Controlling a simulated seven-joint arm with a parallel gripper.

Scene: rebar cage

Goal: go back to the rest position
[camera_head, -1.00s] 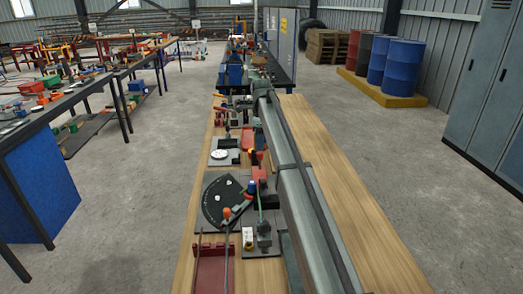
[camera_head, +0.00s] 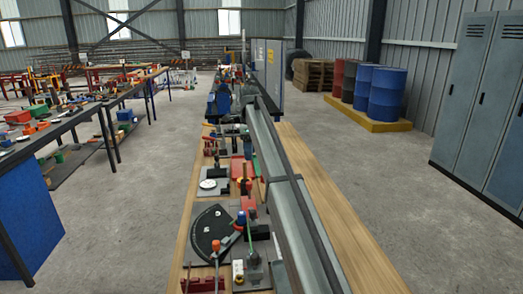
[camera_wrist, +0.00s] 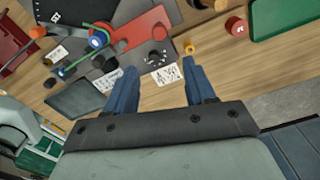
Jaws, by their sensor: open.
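My gripper (camera_wrist: 160,78) shows in the wrist view with its two blue fingers apart and nothing between them. It is above the wooden bench top (camera_wrist: 25,82), which also shows in the head view (camera_head: 335,230). Beyond the fingertips lie a red part with a round end (camera_wrist: 140,30), a black dial plate (camera_wrist: 157,57) and small printed cards (camera_wrist: 165,75). I cannot make out my gripper in the head view.
Blue drums (camera_head: 386,92) and grey lockers (camera_head: 468,100) stand at right, with open floor between.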

